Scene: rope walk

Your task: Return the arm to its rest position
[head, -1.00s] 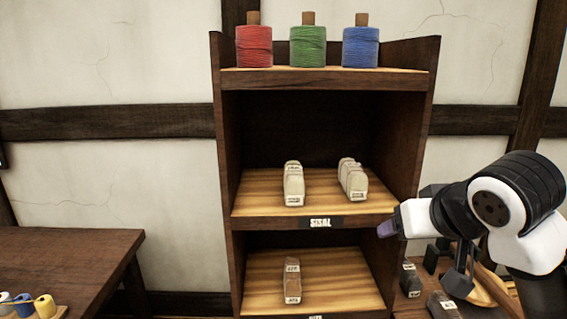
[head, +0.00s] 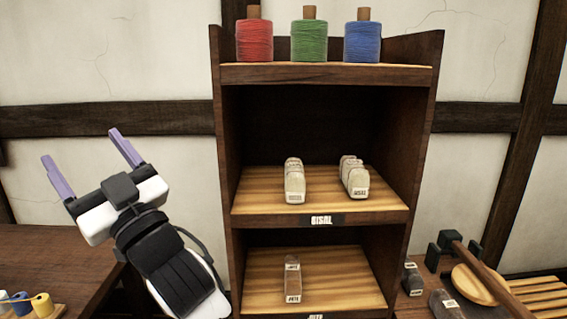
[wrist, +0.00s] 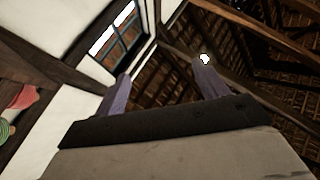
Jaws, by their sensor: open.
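My gripper (head: 92,162) is at the left in the head view, raised in front of the white wall and left of the shelf unit. Its two purple fingers are spread apart and point up and to the left, with nothing between them. In the wrist view the gripper (wrist: 160,85) also shows open and empty, facing up toward the roof and a window.
The dark shelf unit (head: 425,120) holds red (head: 254,41), green (head: 309,41) and blue (head: 362,42) spools on top. Pale bundles (head: 294,181) lie on the SISAL shelf, and a brown one (head: 292,279) lies below. A table (head: 60,250) with small spools stands at left.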

